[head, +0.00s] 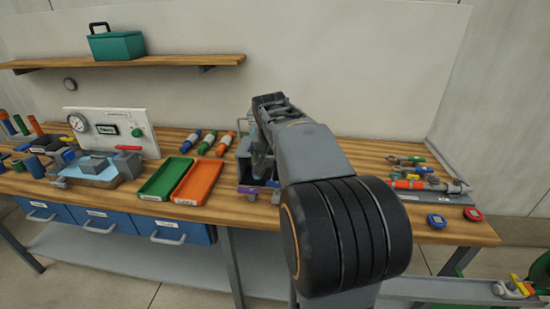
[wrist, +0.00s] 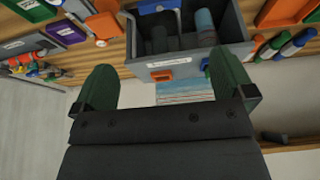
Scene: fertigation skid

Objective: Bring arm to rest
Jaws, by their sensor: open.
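My arm rises in front of the bench in the head view and reaches toward its middle. My gripper (wrist: 166,85) shows in the wrist view with its two green fingers spread wide apart and nothing between them. Beyond the fingertips is a grey bin (wrist: 238,30) with dark and blue-grey cylinders in it. I cannot tell the gap between the fingers and the bin. In the head view my arm hides part of this bin and the bench behind it.
A wooden bench (head: 345,225) carries a green tray (head: 162,180), an orange tray (head: 197,182), a gauge panel (head: 113,130) and several tools at right. A shelf (head: 180,62) with a teal toolbox (head: 117,46) hangs above. Blue drawers (head: 100,221) sit below.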

